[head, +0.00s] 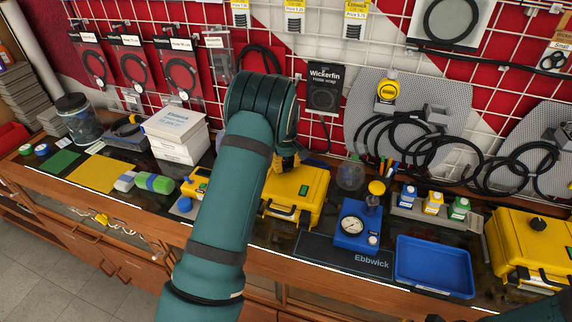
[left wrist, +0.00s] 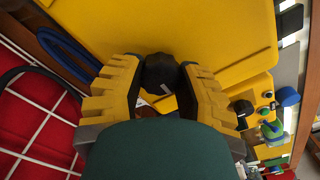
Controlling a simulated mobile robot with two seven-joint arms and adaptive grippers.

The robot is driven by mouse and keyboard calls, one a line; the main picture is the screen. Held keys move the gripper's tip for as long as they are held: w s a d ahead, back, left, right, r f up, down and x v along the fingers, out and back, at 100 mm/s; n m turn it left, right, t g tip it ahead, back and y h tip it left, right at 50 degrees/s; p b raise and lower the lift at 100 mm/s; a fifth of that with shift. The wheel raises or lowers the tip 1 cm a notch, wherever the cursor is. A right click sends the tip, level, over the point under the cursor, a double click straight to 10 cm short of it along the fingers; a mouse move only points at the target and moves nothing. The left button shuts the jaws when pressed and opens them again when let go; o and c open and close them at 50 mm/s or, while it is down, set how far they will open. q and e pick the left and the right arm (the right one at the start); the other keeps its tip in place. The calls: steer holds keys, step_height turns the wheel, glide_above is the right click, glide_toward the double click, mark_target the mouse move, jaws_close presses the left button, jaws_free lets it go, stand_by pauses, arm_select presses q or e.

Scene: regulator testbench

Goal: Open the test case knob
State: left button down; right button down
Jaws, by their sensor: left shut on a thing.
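The yellow test case (head: 297,190) stands on the counter near the middle of the head view, partly hidden by my left arm. Its yellow top (left wrist: 180,30) fills much of the left wrist view. A black knob (left wrist: 160,72) on the case sits between the two yellow fingers of my left gripper (left wrist: 158,80), which is shut on it. In the head view only a little of my left gripper (head: 287,160) shows at the back of the case, and the knob is hidden there. My right gripper is not in view.
Right of the case stand a blue gauge device (head: 353,228) on a dark mat, a blue tray (head: 434,266) and a second yellow case (head: 520,250) with a black knob. White boxes (head: 177,135) stand at left. A wire grid wall with hoses rises behind.

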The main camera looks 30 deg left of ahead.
mark_target(286, 164)
arm_select(q)
steer(key=c, duration=0.5)
jaws_free()
steer(key=shift+r, duration=0.1)
step_height(286, 164, up, 12)
steer(key=shift+f, duration=0.1)
steer(key=shift+s+f, duration=0.1)
